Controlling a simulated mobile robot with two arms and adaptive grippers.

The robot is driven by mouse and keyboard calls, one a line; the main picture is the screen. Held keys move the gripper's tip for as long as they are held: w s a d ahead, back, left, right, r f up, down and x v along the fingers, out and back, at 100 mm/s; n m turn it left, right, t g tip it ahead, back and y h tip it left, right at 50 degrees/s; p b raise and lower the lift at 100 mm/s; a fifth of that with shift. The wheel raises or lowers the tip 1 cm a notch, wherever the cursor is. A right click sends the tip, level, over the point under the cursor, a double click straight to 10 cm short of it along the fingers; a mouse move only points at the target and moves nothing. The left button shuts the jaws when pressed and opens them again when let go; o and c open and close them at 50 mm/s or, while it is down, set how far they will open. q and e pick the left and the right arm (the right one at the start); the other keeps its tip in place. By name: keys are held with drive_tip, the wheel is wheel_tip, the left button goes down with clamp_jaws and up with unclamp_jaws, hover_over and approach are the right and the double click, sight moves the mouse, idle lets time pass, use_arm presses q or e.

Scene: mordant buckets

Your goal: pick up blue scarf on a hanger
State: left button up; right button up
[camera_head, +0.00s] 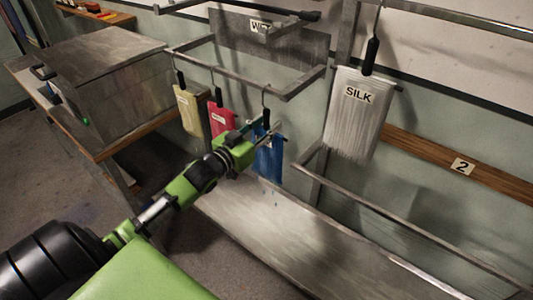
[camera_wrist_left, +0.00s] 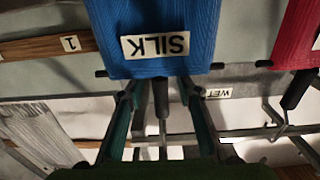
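The blue scarf (camera_head: 268,163) hangs from a hooked hanger on the metal rail, at the right end of a row. In the left wrist view the blue scarf (camera_wrist_left: 165,25) shows upside down with a white SILK label. Its dark hanger stem (camera_wrist_left: 161,95) runs between the two fingers of my left gripper (camera_wrist_left: 158,88). The fingers stand apart on either side of the stem, with gaps visible. In the head view my left gripper (camera_head: 264,130) is at the top of the scarf and partly covers it and the hanger. My right gripper is not in view.
A red scarf (camera_head: 221,118) and a yellow scarf (camera_head: 188,110) hang left of the blue one on the metal rail (camera_head: 235,78). A grey SILK scarf (camera_head: 356,115) hangs at right. A metal trough (camera_head: 290,235) lies below. A wooden-edged bench (camera_head: 125,143) stands left.

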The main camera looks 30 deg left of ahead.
use_arm(q)
clamp_jaws()
drive_tip(key=shift+r, duration=0.15)
